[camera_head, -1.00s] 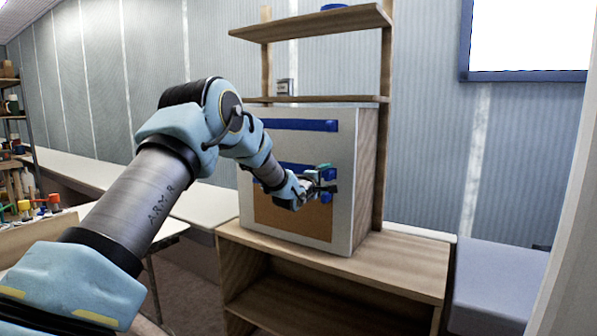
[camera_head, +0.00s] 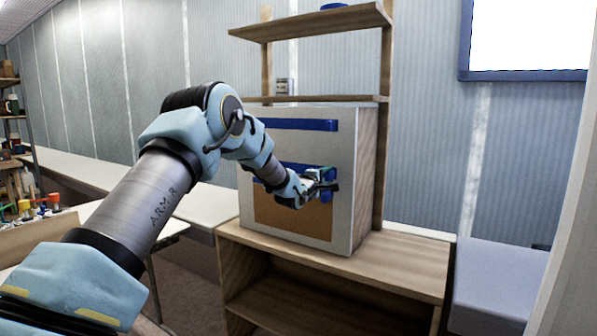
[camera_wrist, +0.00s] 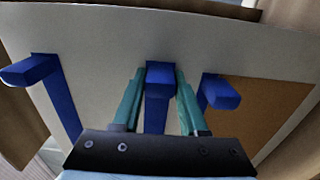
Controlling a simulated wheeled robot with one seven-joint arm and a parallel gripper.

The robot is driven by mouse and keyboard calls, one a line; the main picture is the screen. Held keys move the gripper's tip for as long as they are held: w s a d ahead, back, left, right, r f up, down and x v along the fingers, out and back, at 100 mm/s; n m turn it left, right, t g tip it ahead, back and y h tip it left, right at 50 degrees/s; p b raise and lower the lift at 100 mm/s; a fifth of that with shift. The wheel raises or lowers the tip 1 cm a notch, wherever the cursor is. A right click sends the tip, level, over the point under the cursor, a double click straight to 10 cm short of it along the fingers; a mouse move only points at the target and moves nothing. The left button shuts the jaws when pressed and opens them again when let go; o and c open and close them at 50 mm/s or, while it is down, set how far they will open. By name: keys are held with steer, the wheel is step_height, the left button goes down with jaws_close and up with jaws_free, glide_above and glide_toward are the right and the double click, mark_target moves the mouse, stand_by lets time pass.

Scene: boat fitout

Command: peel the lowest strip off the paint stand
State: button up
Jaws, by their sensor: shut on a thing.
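The paint stand (camera_head: 346,222) is a pale box with an orange-brown patch low on its front and three blue strips across it. The top strip (camera_head: 300,125) is clear in the head view. The lowest strip (camera_head: 326,197) runs by the patch, mostly hidden behind my gripper (camera_head: 328,181). In the wrist view the lowest strip (camera_wrist: 221,93) is at right, outside my fingers. My gripper (camera_wrist: 160,88) is shut on the middle strip (camera_wrist: 159,75), its teal fingers on either side of that strip's end tab. The middle strip's left part (camera_head: 292,168) shows in the head view, against the panel.
The stand sits on a wooden bench (camera_head: 400,262) with open shelves (camera_head: 310,25) behind. A grey-blue block (camera_head: 495,285) is at right. A pale counter (camera_head: 90,172) runs along the left wall. Free room lies in front of the panel.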

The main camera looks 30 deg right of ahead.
jaws_close()
steer(key=shift+b+v, duration=0.5)
steer(key=shift+v, duration=1)
steer(key=shift+a, duration=0.1)
steer(key=b+v, duration=0.1)
steer(key=v, duration=0.6)
steer(key=shift+s+a+b, duration=0.25)
steer(key=shift+a+b, duration=0.05)
steer(key=shift+a, duration=0.05)
